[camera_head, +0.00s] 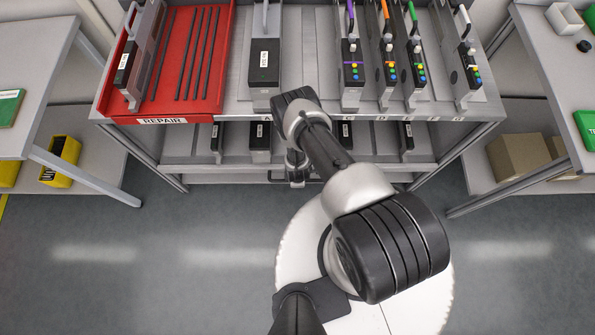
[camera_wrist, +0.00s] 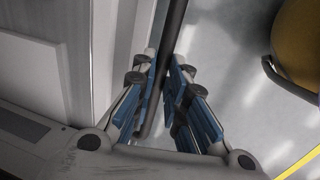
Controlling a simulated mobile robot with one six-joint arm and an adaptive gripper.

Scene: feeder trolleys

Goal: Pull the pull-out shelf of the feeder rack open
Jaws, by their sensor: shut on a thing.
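The feeder rack (camera_head: 480,112) stands ahead in the head view. My gripper (camera_head: 297,178) is at the middle of that bar, partly hidden by my arm. In the wrist view, the blue-padded fingers of my gripper (camera_wrist: 163,75) are closed around the dark handle bar (camera_wrist: 174,25), one on each side. The shelf's pale front (camera_wrist: 75,40) lies left of the bar. How far the shelf is out is hard to tell.
A red REPAIR tray (camera_head: 160,112) and several feeders (camera_head: 352,75) stand on the rack's top. Side tables (camera_head: 35,70) (camera_head: 545,60) flank it. Yellow bins (camera_head: 60,160) are at left, a cardboard box (camera_head: 518,157) at right. The floor (camera_head: 150,260) before the rack is clear.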

